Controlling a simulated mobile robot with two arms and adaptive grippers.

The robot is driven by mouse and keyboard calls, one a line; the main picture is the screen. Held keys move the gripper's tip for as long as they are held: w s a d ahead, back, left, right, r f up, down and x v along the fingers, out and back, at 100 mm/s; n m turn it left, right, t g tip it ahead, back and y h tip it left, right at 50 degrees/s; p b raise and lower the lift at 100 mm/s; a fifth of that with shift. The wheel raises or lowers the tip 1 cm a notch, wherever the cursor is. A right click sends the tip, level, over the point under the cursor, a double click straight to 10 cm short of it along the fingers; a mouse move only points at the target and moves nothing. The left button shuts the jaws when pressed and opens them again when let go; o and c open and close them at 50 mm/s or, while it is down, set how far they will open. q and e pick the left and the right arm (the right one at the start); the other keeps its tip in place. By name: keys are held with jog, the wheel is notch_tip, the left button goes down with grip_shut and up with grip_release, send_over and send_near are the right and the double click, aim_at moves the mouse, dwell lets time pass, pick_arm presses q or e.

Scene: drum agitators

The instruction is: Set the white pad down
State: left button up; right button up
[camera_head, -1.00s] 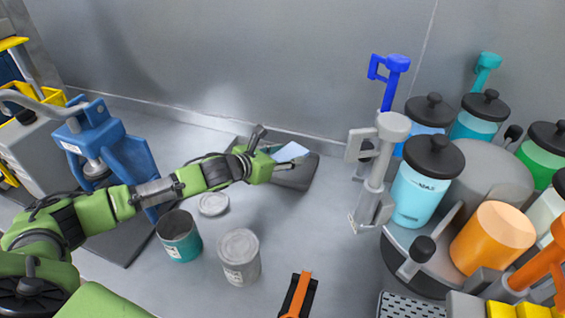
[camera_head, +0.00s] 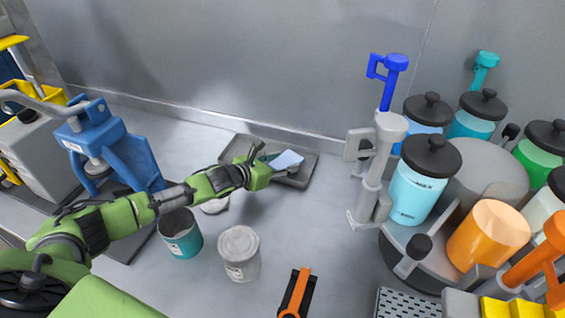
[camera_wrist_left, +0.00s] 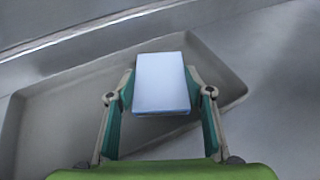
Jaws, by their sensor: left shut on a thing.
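The white pad (camera_wrist_left: 161,82) is a flat rectangular block with a pale blue-white top and a blue edge. My left gripper (camera_wrist_left: 160,95) is shut on it, with one finger on each long side. In the head view the pad (camera_head: 287,160) sits at the fingertips of my left gripper (camera_head: 275,163), over the grey tray (camera_head: 303,178). The tray also shows in the left wrist view (camera_wrist_left: 50,125), under and around the pad. I cannot tell whether the pad touches the tray floor. My right gripper is not in view.
An open teal can (camera_head: 182,240), a lidded grey can (camera_head: 239,258) and a round lid (camera_head: 214,206) stand near my left arm. A blue press (camera_head: 115,150) is at left. A carousel of colored canisters (camera_head: 418,190) fills the right. The back wall is close behind the tray.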

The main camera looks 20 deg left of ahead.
pick_arm(q)
jog(key=shift+f, duration=0.15)
jog(key=o, duration=1.1)
jog(key=shift+r, duration=0.3)
jog(key=shift+s+a+f, duration=0.1)
jog(key=shift+s+a, duration=0.05)
jog(key=shift+s, duration=0.2)
jog(key=b+v, duration=0.2)
jog(key=v, duration=0.8)
jog(key=shift+s+a, duration=0.1)
jog(key=shift+s+r, duration=0.3)
jog(key=shift+s, duration=0.15)
jog(key=shift+a, duration=0.1)
